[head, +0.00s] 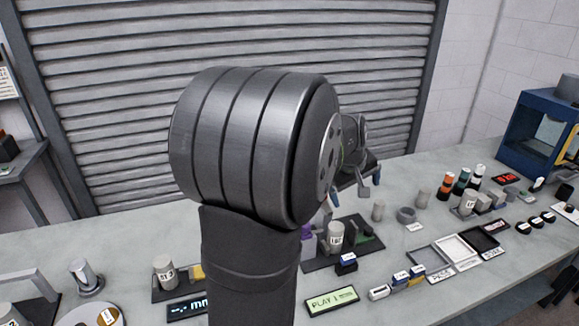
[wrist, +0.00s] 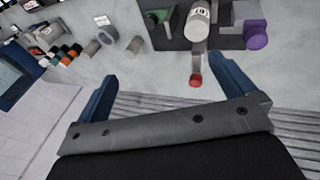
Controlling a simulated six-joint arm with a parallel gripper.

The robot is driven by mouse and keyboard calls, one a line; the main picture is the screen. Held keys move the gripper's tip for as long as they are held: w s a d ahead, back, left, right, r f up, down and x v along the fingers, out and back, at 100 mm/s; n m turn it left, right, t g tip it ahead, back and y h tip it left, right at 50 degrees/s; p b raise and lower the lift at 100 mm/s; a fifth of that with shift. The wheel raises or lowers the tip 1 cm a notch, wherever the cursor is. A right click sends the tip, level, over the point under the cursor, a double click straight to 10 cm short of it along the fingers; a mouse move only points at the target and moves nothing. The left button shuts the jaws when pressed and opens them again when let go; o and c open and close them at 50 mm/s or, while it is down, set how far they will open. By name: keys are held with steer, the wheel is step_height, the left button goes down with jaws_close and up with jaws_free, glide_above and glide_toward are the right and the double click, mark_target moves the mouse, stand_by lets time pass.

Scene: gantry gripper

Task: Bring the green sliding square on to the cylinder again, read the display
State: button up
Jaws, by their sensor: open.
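A white labelled cylinder (head: 335,232) stands on a dark plate (head: 318,264) on the bench. A green part (head: 369,241), probably the sliding square, lies on that plate to its right. In the wrist view the cylinder (wrist: 198,22) and green part (wrist: 157,17) are at the top, with a small gap between them. My gripper (head: 357,190) is open and empty, above and behind the plate.
A purple part (wrist: 256,35) and a red-tipped lever (wrist: 195,78) are near the cylinder. Trays (head: 455,247) and several small cylinders fill the right side. My arm covers the middle.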

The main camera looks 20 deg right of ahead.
steer(key=c, duration=1.1)
steer(key=n+g+y, duration=0.2)
steer(key=y, duration=0.2)
glide_above(369, 228)
step_height(369, 228, down, 4)
step_height(369, 228, down, 17)
steer(key=shift+f, duration=0.15)
